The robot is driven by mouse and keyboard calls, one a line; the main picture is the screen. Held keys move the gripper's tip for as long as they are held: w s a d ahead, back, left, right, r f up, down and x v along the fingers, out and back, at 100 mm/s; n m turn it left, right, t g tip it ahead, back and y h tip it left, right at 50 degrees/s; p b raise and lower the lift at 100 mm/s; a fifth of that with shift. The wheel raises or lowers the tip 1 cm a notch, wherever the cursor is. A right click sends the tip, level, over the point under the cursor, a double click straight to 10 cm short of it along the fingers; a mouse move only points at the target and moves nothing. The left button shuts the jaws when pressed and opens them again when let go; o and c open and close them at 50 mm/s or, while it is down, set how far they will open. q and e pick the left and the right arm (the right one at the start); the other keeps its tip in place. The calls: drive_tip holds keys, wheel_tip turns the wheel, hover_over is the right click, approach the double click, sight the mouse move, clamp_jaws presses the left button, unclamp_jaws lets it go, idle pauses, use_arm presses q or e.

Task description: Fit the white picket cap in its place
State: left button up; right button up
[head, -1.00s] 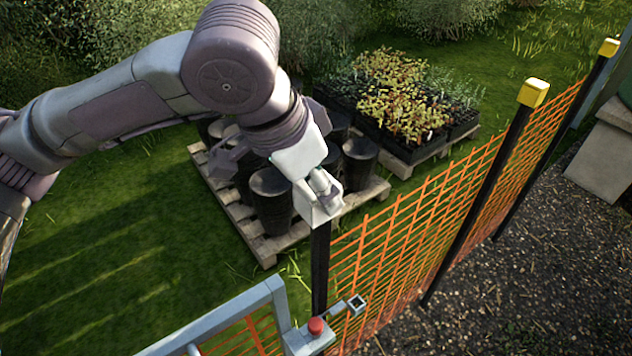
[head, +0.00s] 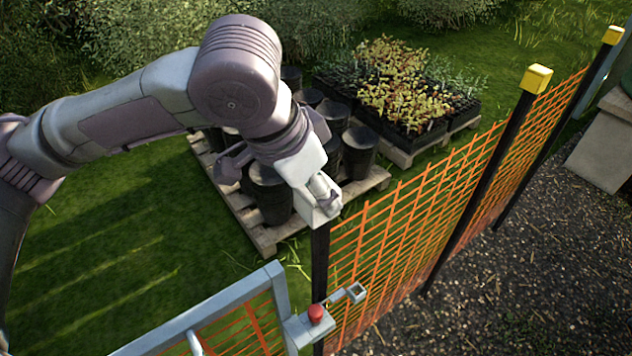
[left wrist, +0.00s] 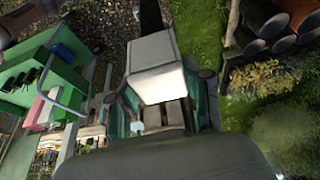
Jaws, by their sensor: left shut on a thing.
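The white picket cap (head: 314,210) is held in my left gripper (head: 326,193), which is shut on it. In the head view it is right over the top of the nearest black post (head: 320,262) and hides the post's end. I cannot tell whether it is seated on the post or just above it. In the left wrist view the cap (left wrist: 153,68) is between the fingers of my left gripper (left wrist: 162,98), with the dark post (left wrist: 152,16) beyond it. My right gripper is not in view.
Orange mesh fence (head: 400,240) runs right from the post, past posts with yellow caps (head: 537,78). A grey gate (head: 225,308) with a red-topped latch (head: 316,314) is close in front. A pallet (head: 262,236) of black pots stands behind.

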use_arm(q)
drive_tip(key=o, duration=0.9)
drive_tip(key=v, duration=1.2)
